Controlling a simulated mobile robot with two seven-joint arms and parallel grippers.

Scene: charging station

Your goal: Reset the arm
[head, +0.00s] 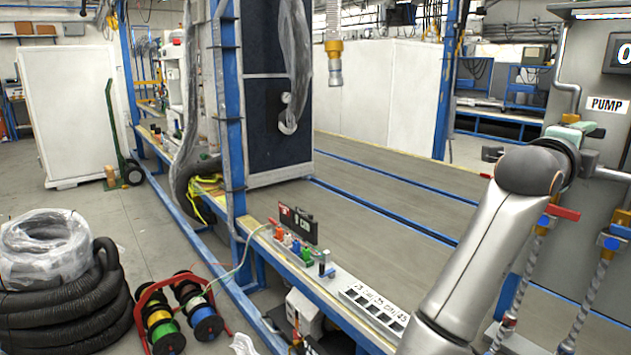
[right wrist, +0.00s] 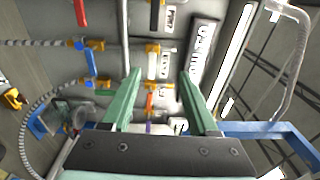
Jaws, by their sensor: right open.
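My right arm (head: 483,245) rises from the bottom right of the head view, bent at the elbow, and reaches toward the grey pump panel (head: 590,80). My right gripper (head: 575,122) is partly hidden behind the wrist, in front of the panel. In the right wrist view, the two green fingers of my right gripper (right wrist: 160,78) are spread apart with nothing held between them. Behind them is the panel with pipes, yellow fittings and labels. My left arm and gripper are not in view.
Valves with a red handle (head: 562,212) and braided hoses (head: 525,275) hang close to my right arm. A control box strip (head: 375,305) lies along the bench edge. Black hose coils (head: 65,315) and cable reels (head: 160,325) stand on the floor at left. The grey platform (head: 390,200) is clear.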

